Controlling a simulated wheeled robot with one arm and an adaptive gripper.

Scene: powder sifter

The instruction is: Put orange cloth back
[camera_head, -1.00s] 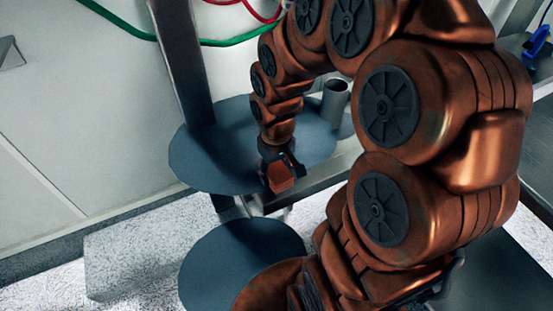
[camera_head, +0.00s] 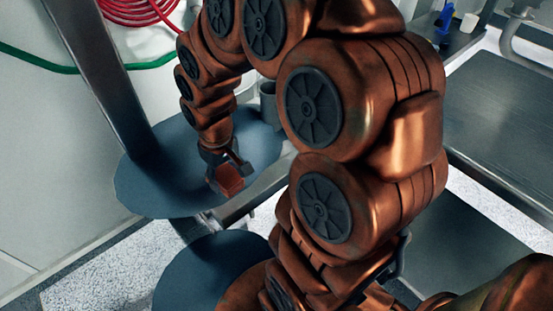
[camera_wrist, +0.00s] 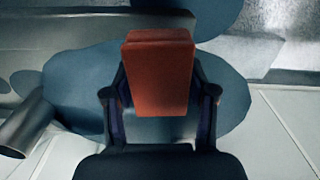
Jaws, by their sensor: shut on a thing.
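The orange cloth (camera_head: 230,180) is a small folded block, held in my gripper (camera_head: 222,172) above the front part of a round blue-grey plate (camera_head: 150,195). In the wrist view the orange cloth (camera_wrist: 158,75) sits between the two dark fingers of my gripper (camera_wrist: 160,95), which are shut on it from both sides. The round plate (camera_wrist: 225,110) lies below it in that view. The cloth looks clear of the plate, but the exact gap cannot be told.
A metal post (camera_head: 95,70) rises at the plate's left. A grey cylinder (camera_head: 268,100) stands at its right edge, partly behind my arm. A lower round plate (camera_head: 195,270) is in front. A dark table (camera_head: 500,115) at right has a bare top. Red and green hoses hang behind.

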